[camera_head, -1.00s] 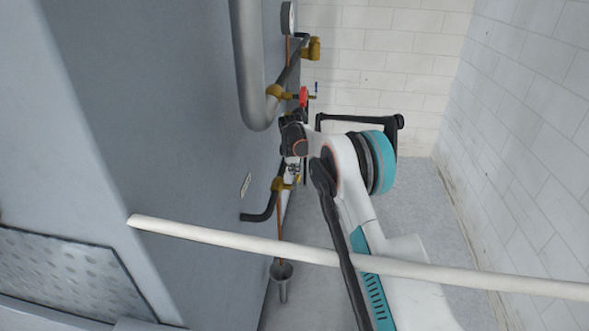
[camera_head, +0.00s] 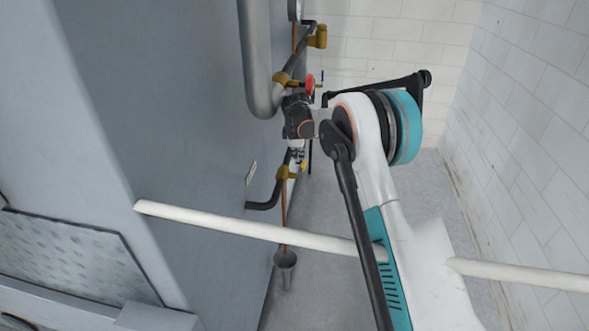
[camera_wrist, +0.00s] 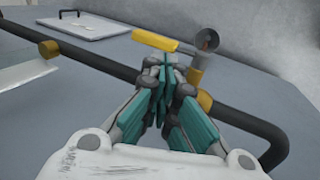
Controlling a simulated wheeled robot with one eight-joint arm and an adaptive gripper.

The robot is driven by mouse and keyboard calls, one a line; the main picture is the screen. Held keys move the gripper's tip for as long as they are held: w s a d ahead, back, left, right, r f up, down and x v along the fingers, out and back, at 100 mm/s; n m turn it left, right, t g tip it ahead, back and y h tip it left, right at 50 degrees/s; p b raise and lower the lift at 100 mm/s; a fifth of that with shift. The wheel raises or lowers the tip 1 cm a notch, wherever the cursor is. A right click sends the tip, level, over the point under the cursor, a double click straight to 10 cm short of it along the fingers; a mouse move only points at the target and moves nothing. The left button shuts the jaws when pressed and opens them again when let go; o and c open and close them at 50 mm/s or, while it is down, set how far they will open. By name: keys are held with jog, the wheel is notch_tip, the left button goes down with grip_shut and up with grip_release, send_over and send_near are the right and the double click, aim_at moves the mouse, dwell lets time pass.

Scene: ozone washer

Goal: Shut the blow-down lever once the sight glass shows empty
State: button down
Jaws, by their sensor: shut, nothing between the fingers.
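The yellow blow-down lever (camera_wrist: 155,39) sits on a brass valve (camera_wrist: 195,75) on the dark drain pipe in the wrist view. Its yellow also shows small in the head view (camera_head: 303,165), by the brass fitting (camera_head: 286,172) low on the machine's side. My gripper (camera_wrist: 163,58) is shut and empty, its teal fingers together just by the lever. I cannot tell whether they touch it. In the head view my gripper (camera_head: 297,154) is small and just above that fitting, partly hidden by my wrist. I cannot make out the sight glass or its level.
A copper pipe runs down from the valve to a grey funnel (camera_head: 285,260). A red-handled valve (camera_head: 310,84) and a thick grey pipe (camera_head: 256,60) are above. A pale bar (camera_head: 240,224) crosses the head view. Tiled walls close the narrow floor space at right.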

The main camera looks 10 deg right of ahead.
jog(key=s+a, duration=0.3)
jog(key=s, duration=0.6)
jog(key=shift+f, duration=0.1)
